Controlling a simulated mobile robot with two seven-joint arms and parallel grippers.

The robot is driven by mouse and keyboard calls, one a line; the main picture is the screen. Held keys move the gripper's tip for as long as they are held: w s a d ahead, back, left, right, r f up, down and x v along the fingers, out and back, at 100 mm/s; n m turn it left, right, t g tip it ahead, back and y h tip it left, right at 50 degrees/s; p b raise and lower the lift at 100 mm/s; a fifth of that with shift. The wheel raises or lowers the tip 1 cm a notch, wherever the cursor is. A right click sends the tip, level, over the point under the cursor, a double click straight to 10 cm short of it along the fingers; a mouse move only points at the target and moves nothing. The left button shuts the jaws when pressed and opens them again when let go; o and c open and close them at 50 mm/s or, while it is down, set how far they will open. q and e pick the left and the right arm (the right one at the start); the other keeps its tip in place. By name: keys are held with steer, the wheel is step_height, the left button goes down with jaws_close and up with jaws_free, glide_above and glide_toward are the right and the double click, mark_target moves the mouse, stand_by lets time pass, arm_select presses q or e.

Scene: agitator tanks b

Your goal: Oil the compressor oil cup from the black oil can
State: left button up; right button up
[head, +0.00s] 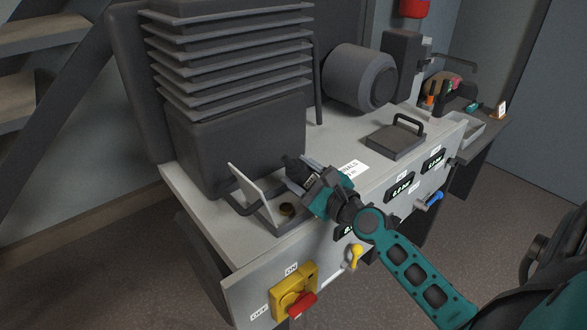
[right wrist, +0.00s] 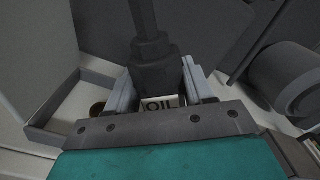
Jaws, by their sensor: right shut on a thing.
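My right gripper (head: 307,176) is shut on the black oil can (right wrist: 152,65), whose white OIL label (right wrist: 160,103) shows between the fingers in the right wrist view. In the head view the can (head: 293,166) is small and partly hidden by the gripper. The oil cup (head: 287,209) is a small dark brown round opening on the bench top, beside a raised pale flap (head: 250,187). It also shows at the left in the right wrist view (right wrist: 97,108). The can is above and to the right of the cup, apart from it in the picture. My left gripper is not in view.
A large finned compressor block (head: 232,130) stands just behind the cup. A grey motor (head: 358,78) and a handled plate (head: 396,138) are farther right. The front panel carries a yellow and red switch (head: 294,294), a yellow-handled valve (head: 353,256) and a blue-handled one (head: 430,201).

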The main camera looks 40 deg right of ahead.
mark_target(312, 172)
steer(key=shift+s+r, duration=0.1)
steer(key=shift+s, duration=0.05)
steer(key=shift+r+p, duration=0.1)
steer(key=shift+p, duration=0.3)
steer(key=n+b, duration=0.1)
steer(key=d+n+b, duration=0.1)
steer(key=shift+d+f+n, duration=0.1)
steer(key=shift+f+n, duration=0.3)
steer(key=shift+d+n+b, duration=0.35)
steer(key=shift+n, duration=0.55)
steer(key=n, duration=0.1)
steer(key=d+n, duration=0.1)
steer(key=n, duration=0.1)
steer(key=shift+b, duration=0.4)
steer(key=shift+d+f+n, duration=0.1)
steer(key=shift+n, duration=0.8)
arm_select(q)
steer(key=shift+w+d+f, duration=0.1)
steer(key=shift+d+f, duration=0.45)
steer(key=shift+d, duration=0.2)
arm_select(e)
steer(key=shift+d+n, duration=0.1)
steer(key=shift+n, duration=1)
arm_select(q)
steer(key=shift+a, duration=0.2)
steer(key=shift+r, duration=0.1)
